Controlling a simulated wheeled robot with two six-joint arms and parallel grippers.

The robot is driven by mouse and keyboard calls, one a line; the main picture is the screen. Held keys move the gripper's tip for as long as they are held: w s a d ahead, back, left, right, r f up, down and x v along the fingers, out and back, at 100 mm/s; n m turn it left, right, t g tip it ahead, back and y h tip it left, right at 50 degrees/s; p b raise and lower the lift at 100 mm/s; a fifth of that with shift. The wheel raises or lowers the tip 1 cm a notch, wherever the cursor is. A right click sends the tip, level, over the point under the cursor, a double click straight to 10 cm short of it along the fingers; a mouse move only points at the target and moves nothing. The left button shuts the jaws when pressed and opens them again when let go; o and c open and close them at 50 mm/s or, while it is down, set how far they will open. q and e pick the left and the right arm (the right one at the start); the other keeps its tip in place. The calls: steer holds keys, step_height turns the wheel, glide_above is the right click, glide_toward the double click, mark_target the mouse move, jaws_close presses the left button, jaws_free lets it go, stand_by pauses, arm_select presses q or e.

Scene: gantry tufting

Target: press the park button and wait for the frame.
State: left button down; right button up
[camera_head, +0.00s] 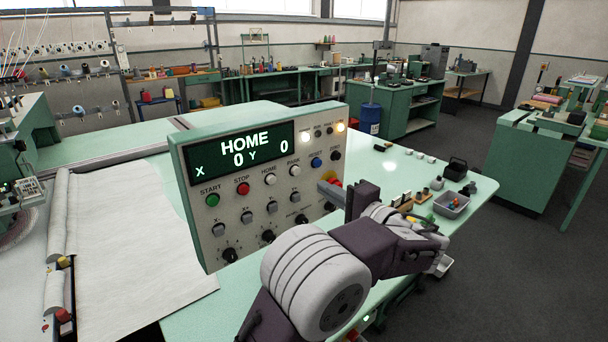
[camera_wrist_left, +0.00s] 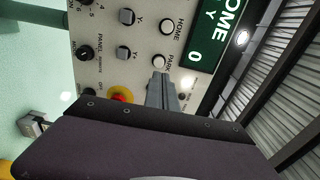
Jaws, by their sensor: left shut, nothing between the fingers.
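The control panel (camera_head: 240,225) stands on the table, its display (camera_head: 240,150) reading HOME, X 0, Y 0. The white park button (camera_head: 293,171) is in its upper button row, between the white home button (camera_head: 270,180) and the blue reset button (camera_head: 316,162). My left gripper (camera_head: 322,185) is shut and empty, in front of the panel and to the right of the park button in the head view. In the left wrist view its tips (camera_wrist_left: 159,75) lie just below the park button (camera_wrist_left: 159,61); contact cannot be told. My right gripper is out of view.
A red emergency stop on yellow (camera_wrist_left: 122,95) sits beside the fingers in the wrist view. White cloth (camera_head: 130,235) covers the table left of the panel. A grey bin (camera_head: 452,205) and small parts lie to the right.

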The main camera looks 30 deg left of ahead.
mark_target(297, 172)
arm_select(q)
steer(key=p+x, duration=0.2)
steer(key=x, duration=0.7)
steer(key=shift+w+f, duration=0.1)
